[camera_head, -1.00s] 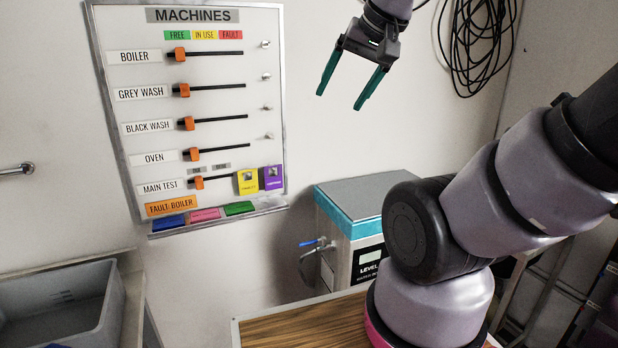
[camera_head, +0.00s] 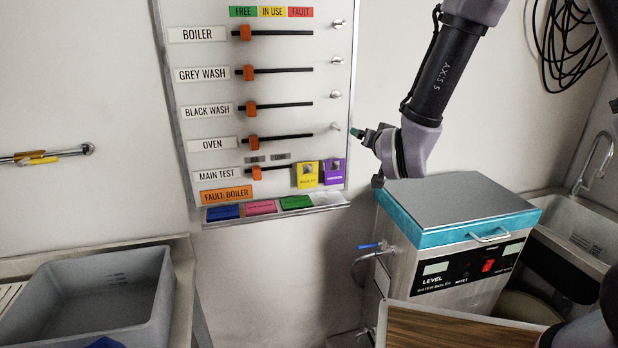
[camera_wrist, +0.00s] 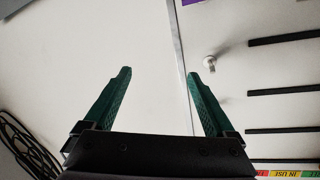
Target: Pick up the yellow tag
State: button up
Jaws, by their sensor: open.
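The yellow tag (camera_head: 307,175) hangs at the lower right of the machines board (camera_head: 288,92), beside the purple tag (camera_head: 335,171). My gripper (camera_head: 356,133) is above and to the right of the tags, near the board's right edge; its fingers are mostly edge-on in the head view. In the wrist view my gripper (camera_wrist: 160,73) has its two green fingers wide apart with nothing between them. The yellow tag is out of the wrist view; a purple bit (camera_wrist: 192,2) shows at its top edge.
Small pegs (camera_head: 336,95) stick out along the board's right side. A ledge (camera_head: 275,210) with coloured plates runs below. A water boiler (camera_head: 455,240) stands under my arm. A grey tub (camera_head: 95,300) is at lower left, and a wall rail (camera_head: 75,152) is above it.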

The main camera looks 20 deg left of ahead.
aim_at(310, 167)
jog(key=s+a+f+n+y, duration=0.4)
jog(key=s+a+f+n, duration=0.2)
jog(key=s+a+f, duration=0.45)
jog(key=shift+r+x, duration=0.2)
jog(key=shift+x, duration=1.4)
jog(key=shift+r+x, duration=0.25)
jog(key=shift+x, duration=1.35)
jog(key=shift+r+x, duration=0.2)
jog(key=shift+x, duration=1.4)
jog(key=shift+w+d, duration=0.1)
jog(key=c, duration=1.1)
jog(key=shift+r, duration=0.1)
jog(key=shift+r, duration=0.2)
jog(key=v, duration=1.8)
jog(key=shift+r, duration=0.15)
